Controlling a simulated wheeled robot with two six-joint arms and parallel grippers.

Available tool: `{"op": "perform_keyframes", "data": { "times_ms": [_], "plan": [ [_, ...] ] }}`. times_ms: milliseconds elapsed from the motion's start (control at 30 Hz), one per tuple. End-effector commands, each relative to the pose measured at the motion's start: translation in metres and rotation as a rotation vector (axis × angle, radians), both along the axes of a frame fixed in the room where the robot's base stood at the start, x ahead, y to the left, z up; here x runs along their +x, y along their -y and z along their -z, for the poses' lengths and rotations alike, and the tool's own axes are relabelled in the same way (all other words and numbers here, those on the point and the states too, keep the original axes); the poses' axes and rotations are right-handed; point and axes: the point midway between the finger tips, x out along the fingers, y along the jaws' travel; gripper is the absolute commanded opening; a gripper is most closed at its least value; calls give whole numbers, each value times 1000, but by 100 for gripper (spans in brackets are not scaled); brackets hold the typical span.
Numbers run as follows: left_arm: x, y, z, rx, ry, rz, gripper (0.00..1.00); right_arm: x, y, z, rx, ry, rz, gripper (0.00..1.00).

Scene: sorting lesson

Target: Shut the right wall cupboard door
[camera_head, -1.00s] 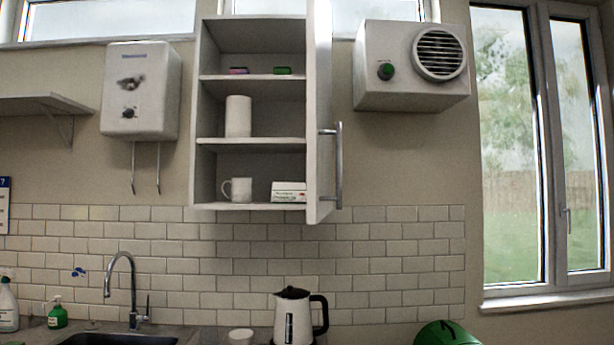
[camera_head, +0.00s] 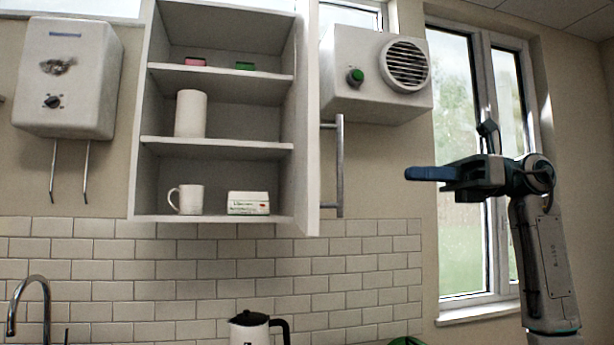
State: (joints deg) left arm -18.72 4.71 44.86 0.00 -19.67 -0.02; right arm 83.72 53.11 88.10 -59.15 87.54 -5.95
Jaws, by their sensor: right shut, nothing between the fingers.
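The wall cupboard (camera_head: 215,219) hangs above the tiles with its inside showing. Its right door (camera_head: 307,130) stands open, hinged on the right and swung out toward me, seen nearly edge-on. The door's metal bar handle (camera_head: 340,165) shows on its right, outer side. My right gripper (camera_head: 408,173) is shut and empty, to the right of the handle and apart from it, in front of the window. Its fingers point left. My left gripper is not in view.
The shelves hold a white cylinder (camera_head: 191,113), a mug (camera_head: 187,199), a small box (camera_head: 248,203) and two small items. A white heater (camera_head: 68,80) hangs at left. A vent box (camera_head: 345,85) is mounted right of the door. A kettle (camera_head: 250,330) stands below.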

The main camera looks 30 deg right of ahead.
Motion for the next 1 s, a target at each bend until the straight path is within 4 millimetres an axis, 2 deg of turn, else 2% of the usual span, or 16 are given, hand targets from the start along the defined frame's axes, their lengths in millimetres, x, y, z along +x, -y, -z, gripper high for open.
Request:
{"op": "perform_keyframes", "data": {
  "times_ms": [100, 233, 433, 700, 833, 1000],
  "plan": [
    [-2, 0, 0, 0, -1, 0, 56, -8, -1, -3, -30, 19, 18, 0],
    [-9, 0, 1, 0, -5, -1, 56, -3, -14, -4, -31, 18, 17, 0],
    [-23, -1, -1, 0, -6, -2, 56, 13, -51, -5, -29, 18, 13, 0],
    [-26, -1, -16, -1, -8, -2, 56, 35, -101, -5, -29, 17, 12, 0],
    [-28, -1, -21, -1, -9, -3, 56, 42, -117, -5, -27, 18, 14, 0],
    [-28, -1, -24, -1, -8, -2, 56, 47, -127, -3, -27, 17, 16, 0]
  ]
}}
